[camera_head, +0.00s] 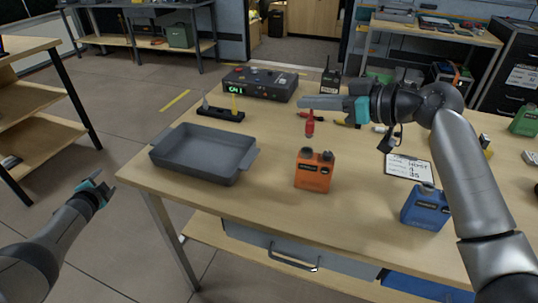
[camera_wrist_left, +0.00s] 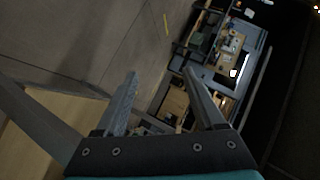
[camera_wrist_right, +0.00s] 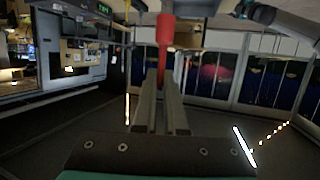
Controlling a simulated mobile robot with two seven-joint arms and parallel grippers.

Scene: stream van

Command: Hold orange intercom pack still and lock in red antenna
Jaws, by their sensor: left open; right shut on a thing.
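The orange intercom pack (camera_head: 313,172) stands upright on the wooden table near its front edge, with two dark knobs on top. My right gripper (camera_head: 304,102) is shut on the red antenna (camera_head: 310,125) and holds it behind the pack, apart from it. The red antenna also shows between the fingers in the right wrist view (camera_wrist_right: 166,32). My left gripper (camera_head: 98,180) is open and empty, left of the table and well away from the pack. The left wrist view shows its fingers (camera_wrist_left: 160,88) spread, with nothing between them.
A grey tray (camera_head: 205,170) lies left of the pack. A blue pack (camera_head: 425,208) and a clipboard (camera_head: 408,167) lie right. Table around the orange pack is clear.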

